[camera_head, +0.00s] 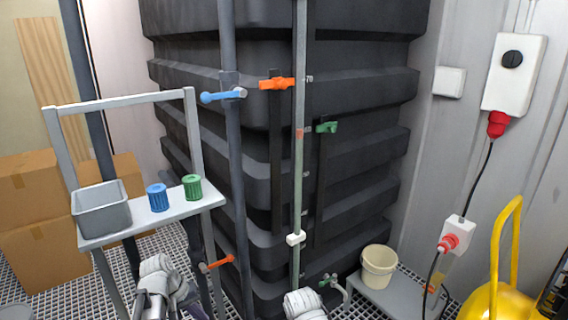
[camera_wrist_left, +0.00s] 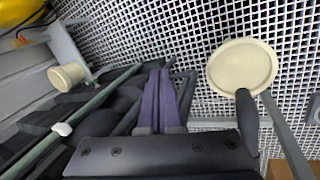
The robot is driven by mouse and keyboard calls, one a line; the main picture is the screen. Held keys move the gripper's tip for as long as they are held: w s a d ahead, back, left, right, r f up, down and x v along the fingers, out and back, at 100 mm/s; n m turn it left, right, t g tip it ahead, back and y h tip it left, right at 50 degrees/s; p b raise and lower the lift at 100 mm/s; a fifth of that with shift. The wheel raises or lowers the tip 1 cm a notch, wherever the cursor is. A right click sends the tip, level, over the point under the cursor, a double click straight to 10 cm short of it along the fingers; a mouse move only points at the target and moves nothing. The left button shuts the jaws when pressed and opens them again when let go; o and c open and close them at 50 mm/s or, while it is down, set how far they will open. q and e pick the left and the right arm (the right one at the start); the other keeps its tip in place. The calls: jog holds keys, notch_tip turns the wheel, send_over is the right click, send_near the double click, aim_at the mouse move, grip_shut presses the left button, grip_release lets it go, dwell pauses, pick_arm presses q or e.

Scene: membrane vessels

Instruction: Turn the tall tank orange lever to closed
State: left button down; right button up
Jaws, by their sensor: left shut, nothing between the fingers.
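The tall dark tank (camera_head: 355,90) fills the middle of the head view. An orange lever (camera_head: 277,83) sits high at the tank's front corner, lying roughly level beside the thin upright pipe. A second orange lever (camera_head: 218,262) is low on the left, slightly tilted. My left gripper's purple fingers are shut and empty in the left wrist view (camera_wrist_left: 160,75). In the head view my left arm is at the bottom left, below both orange levers and apart from them. A part of my right arm shows at the bottom centre; its gripper is out of view.
A blue lever (camera_head: 220,96) and a green lever (camera_head: 326,127) flank the upper orange one. A grey shelf (camera_head: 150,220) holds a grey bin (camera_head: 101,209), a blue cup (camera_head: 157,198) and a green cup (camera_head: 192,187). A cream bucket (camera_head: 378,267) stands right.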

pick_arm(q)
jog(key=s+d+f+m+g+y, duration=0.1)
jog(key=s+d+m+y, duration=0.1)
jog(key=s+d+m, duration=0.5)
jog(key=s+d+m+g+y, duration=0.1)
jog(key=s+d+y, duration=0.2)
jog(key=s+d, duration=0.5)
notch_tip(320, 180, up, 16)
jog(key=w+d+p, duration=0.2)
jog(key=p, duration=1.4)
jog(key=shift+w+d+f, duration=0.15)
jog(key=shift+w, duration=0.1)
